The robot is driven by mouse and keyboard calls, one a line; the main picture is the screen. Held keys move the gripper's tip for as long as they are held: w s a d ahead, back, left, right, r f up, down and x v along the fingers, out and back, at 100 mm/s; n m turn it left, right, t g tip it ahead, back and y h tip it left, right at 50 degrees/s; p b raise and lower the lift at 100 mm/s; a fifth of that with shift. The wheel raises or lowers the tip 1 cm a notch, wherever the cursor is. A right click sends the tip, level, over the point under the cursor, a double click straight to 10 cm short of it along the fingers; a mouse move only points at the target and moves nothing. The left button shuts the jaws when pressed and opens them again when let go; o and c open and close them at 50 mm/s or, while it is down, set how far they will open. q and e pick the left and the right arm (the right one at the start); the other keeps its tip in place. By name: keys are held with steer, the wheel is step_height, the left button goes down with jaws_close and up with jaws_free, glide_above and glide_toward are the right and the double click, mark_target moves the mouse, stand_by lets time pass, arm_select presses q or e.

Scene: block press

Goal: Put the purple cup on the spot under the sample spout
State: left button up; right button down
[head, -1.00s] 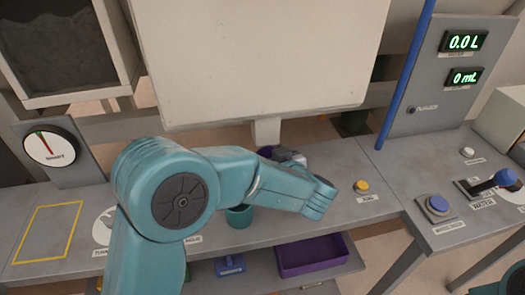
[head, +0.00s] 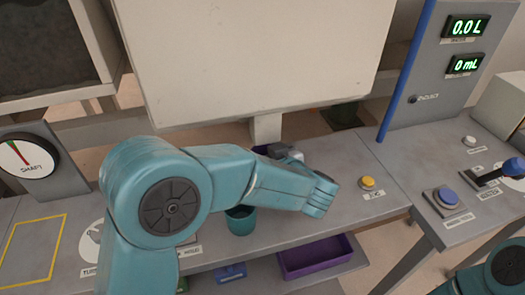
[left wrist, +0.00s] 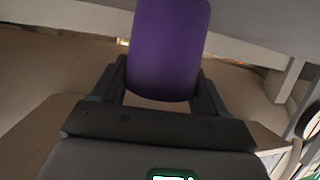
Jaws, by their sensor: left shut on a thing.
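The purple cup (left wrist: 168,50) fills the upper middle of the left wrist view. It stands between the two fingers of my left gripper (left wrist: 163,92), which is shut on it. In the head view only a sliver of the purple cup (head: 260,150) shows behind my left arm, near a pale spout (head: 266,129) under the big beige box. My left gripper (head: 288,153) is mostly hidden there by my forearm. I cannot tell whether this is the sample spout, and no marked spot shows beneath it. My right gripper is not in view.
A teal cup (head: 240,220) stands by the bench's front edge, below my left forearm. A yellow button (head: 367,183) sits right of my arm. A purple tray (head: 315,256) lies on the lower shelf. A blue button (head: 447,197) and lever (head: 512,167) are at right.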

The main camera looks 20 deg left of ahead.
arm_select(q)
steer(key=o, duration=1)
steer(key=shift+f, duration=0.15)
steer(key=shift+o, duration=0.2)
steer(key=shift+r, duration=0.3)
steer(key=p+v, duration=0.1)
steer(key=v, duration=1.1)
steer(key=shift+f, duration=0.15)
steer(key=shift+d, duration=0.1)
